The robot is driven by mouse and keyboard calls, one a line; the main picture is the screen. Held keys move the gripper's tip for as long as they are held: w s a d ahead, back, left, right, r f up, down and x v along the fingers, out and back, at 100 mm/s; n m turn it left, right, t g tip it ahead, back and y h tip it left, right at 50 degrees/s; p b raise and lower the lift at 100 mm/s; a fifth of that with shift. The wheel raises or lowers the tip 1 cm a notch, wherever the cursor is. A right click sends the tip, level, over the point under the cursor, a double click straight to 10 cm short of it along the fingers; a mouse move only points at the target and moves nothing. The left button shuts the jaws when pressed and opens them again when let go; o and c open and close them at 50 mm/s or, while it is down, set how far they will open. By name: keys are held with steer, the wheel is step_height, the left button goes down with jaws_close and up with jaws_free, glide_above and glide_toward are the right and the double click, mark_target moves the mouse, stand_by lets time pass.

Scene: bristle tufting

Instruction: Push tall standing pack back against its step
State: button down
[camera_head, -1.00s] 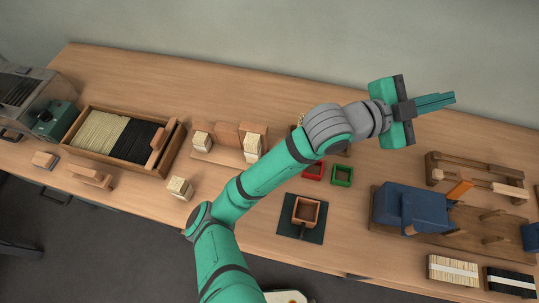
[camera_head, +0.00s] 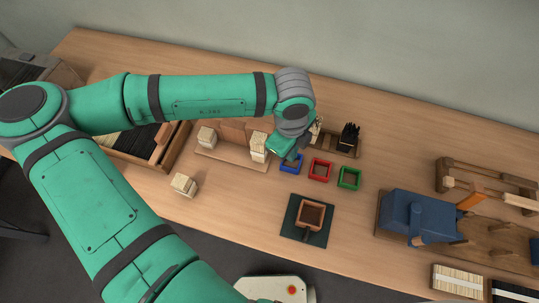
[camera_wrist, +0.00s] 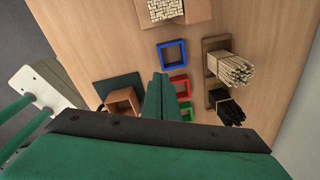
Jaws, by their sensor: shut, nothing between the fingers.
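The tall standing pack (camera_head: 259,147), a cream bristle block, stands at the right end of a low wooden stepped rack (camera_head: 230,156). In the wrist view the pack's speckled top (camera_wrist: 165,9) shows at the upper edge, beside a wooden face. A shorter cream pack (camera_head: 206,137) stands at the rack's left end. My gripper (camera_head: 287,155) is just right of the tall pack, over the blue frame; the arm partly hides it. In the wrist view my gripper (camera_wrist: 161,88) shows its two fingers together and empty, apart from the pack. Whether the pack touches its step is unclear.
Blue (camera_head: 292,164), red (camera_head: 320,170) and green (camera_head: 349,178) square frames lie right of the rack. Behind them is a holder with dark bristles (camera_head: 349,137). A loose cream pack (camera_head: 183,184) lies in front. A brown box (camera_head: 311,215) sits on a dark mat.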

mark_target(259, 148)
steer(key=shift+y, duration=0.5)
steer(key=a+f, duration=0.1)
steer(key=f, duration=0.2)
steer(key=a+f, duration=0.1)
steer(key=f, duration=0.2)
steer(key=a+f, duration=0.1)
steer(key=f, duration=0.2)
steer(key=shift+f, duration=0.15)
steer(key=shift+w+a+f, duration=0.2)
steer(key=shift+w+a, duration=0.25)
steer(key=shift+a, duration=0.1)
steer(key=shift+w+a+f, duration=0.2)
steer(key=shift+w+a, duration=0.25)
steer(key=shift+a, duration=0.1)
steer(key=shift+w+a, duration=0.35)
steer(key=shift+a, duration=0.1)
steer(key=shift+w+d, duration=0.1)
